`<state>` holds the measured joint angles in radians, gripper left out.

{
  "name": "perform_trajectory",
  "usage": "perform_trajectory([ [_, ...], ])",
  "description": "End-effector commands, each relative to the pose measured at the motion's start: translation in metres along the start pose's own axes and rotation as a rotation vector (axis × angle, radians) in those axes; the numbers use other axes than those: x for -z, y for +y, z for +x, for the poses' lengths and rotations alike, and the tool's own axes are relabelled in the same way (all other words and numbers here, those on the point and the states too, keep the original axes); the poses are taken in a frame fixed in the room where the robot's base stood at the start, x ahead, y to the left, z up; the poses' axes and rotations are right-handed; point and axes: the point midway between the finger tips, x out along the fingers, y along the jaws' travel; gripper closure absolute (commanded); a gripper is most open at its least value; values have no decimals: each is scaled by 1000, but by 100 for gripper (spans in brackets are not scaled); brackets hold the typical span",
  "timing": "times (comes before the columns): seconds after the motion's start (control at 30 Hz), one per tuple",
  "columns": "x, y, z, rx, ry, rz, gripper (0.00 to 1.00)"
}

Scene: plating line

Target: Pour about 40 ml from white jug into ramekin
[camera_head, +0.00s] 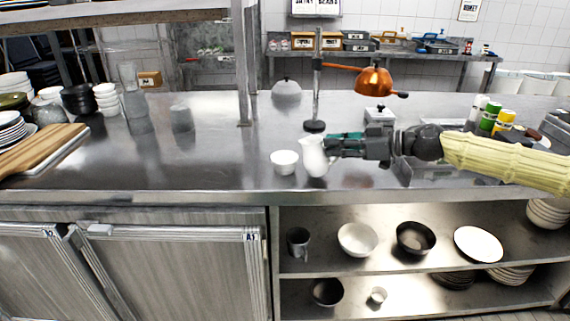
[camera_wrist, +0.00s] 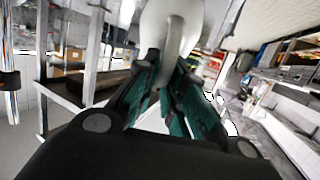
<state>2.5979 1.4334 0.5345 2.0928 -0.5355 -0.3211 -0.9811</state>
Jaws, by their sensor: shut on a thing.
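The white jug (camera_head: 315,157) is at the middle of the steel counter in the head view, close to upright; I cannot tell whether its base touches the counter. My gripper (camera_head: 335,146) comes from the right and is shut on it. In the wrist view the jug (camera_wrist: 172,30) fills the top middle, its handle between the green fingers of my gripper (camera_wrist: 172,85). The white ramekin (camera_head: 284,162) stands on the counter just left of the jug, close beside it. What is inside the jug and the ramekin cannot be made out.
A copper heat lamp (camera_head: 372,82) on a post stands behind the jug. A grey metal box (camera_head: 380,116) and several bottles (camera_head: 490,116) are at the right. A wooden board (camera_head: 38,148) lies at the far left.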

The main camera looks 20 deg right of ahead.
Motion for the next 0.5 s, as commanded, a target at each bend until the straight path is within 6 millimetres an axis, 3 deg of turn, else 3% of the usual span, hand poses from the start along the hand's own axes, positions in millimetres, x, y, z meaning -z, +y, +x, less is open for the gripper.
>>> perform_trajectory([
  [0.5, -10, 0, -6, -1, 75, 1, 100],
])
